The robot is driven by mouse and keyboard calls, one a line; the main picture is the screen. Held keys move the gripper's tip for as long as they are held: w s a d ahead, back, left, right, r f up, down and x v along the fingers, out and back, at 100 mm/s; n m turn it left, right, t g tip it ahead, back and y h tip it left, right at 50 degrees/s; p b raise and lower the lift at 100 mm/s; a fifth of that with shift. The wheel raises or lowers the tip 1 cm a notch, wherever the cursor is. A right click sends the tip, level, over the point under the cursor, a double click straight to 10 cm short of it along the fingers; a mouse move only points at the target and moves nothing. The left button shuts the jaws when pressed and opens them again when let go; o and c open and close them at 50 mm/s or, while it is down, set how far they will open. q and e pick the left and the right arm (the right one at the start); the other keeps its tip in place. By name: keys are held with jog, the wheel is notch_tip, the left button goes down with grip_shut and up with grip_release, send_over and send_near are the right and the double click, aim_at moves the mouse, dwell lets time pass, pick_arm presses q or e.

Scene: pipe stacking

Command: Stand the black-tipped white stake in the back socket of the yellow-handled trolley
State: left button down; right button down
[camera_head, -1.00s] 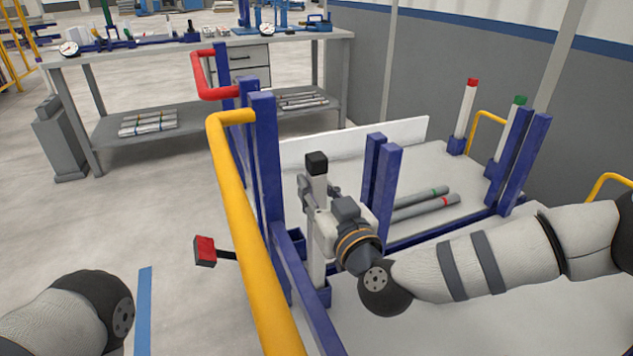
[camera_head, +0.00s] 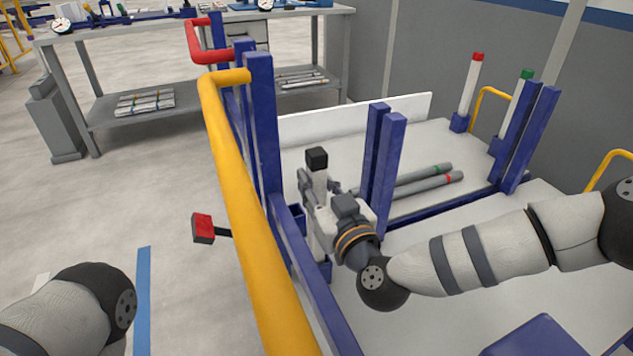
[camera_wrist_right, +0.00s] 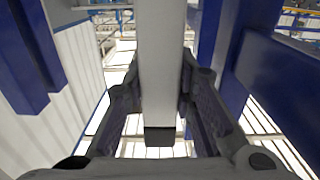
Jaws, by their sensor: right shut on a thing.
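The white stake with a black tip (camera_head: 316,158) stands close to upright in the head view. My right gripper (camera_head: 318,193) is shut on it below the tip. The stake and its black end (camera_wrist_right: 160,137) run between the right gripper's fingers (camera_wrist_right: 160,90) in the wrist view. The yellow-handled trolley (camera_head: 238,185) has blue sockets along its rail. The stake's lower end meets the nearer socket (camera_head: 327,268); whether it sits fully inside is hidden. A farther socket (camera_head: 297,214) is beside the gripper. My left gripper is out of view; only my left arm shows.
Tall blue posts (camera_head: 388,160) stand right of my gripper, and another post (camera_head: 262,125) is behind it. Grey pipes (camera_head: 425,180) lie on the white bed. A red handle (camera_head: 205,45) and a grey workbench (camera_head: 150,35) are farther back. A blue block (camera_head: 535,338) shows bottom right.

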jog(key=c, duration=1.3)
grip_release()
jog(key=v, duration=1.2)
